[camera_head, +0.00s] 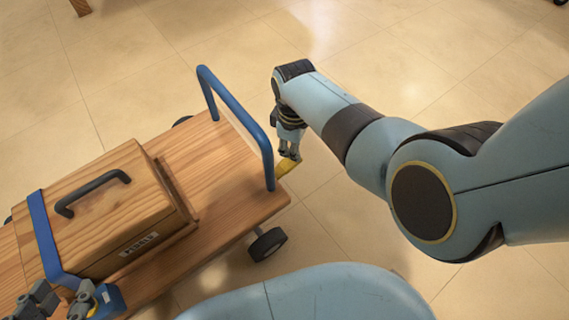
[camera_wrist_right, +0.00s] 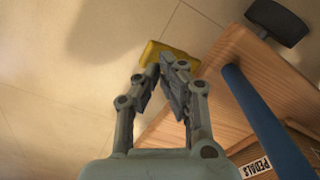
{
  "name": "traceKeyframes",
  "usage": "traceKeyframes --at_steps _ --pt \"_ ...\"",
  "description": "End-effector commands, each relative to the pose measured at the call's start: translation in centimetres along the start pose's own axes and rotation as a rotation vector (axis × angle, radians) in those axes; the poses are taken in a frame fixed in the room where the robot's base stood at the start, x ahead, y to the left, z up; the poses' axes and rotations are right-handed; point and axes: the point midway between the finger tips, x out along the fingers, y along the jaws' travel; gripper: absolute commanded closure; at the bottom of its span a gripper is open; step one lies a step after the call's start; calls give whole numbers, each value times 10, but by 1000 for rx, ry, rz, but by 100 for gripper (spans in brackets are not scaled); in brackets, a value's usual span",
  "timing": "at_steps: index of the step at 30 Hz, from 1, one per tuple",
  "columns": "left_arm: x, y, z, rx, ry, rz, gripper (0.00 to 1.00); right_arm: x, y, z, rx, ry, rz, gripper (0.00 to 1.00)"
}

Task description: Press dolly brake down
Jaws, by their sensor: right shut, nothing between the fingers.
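The wooden dolly (camera_head: 225,172) stands on the floor with a blue push handle (camera_head: 237,118) at its right end. The yellow brake pedal (camera_head: 287,166) sticks out past that end; it also shows in the right wrist view (camera_wrist_right: 156,50). My right gripper (camera_head: 289,153) is shut and empty, tips pointing down at the pedal. In the right wrist view its fingertips (camera_wrist_right: 164,68) overlap the pedal's edge; I cannot tell whether they touch. My left gripper (camera_head: 62,298) is at the bottom left, its fingers apart, beside the blue strap's buckle (camera_head: 110,299).
A wooden case (camera_head: 115,205) with a dark handle and a label reading PEDALS (camera_wrist_right: 256,167) lies on the dolly under a blue strap (camera_head: 43,235). A dark wheel (camera_head: 267,244) is near the right end. Tiled floor beyond the handle is clear.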

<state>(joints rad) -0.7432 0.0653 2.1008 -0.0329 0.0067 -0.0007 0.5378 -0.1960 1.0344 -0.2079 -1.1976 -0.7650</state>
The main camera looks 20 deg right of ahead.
Motion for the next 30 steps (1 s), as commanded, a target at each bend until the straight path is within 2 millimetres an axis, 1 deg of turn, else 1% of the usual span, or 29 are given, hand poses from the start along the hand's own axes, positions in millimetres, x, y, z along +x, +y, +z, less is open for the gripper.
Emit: traceKeyframes --at_steps 3,22,26,30 --pt "2 0 6 0 -7 1 60 8 -1 1 0 -2 -2 100" --pt "9 2 31 0 -38 4 60 40 -1 1 0 -2 -2 100" --pt "8 2 26 0 -32 3 60 35 1 0 0 1 1 100" --pt "4 1 13 1 -15 2 60 21 2 -1 0 3 4 100"
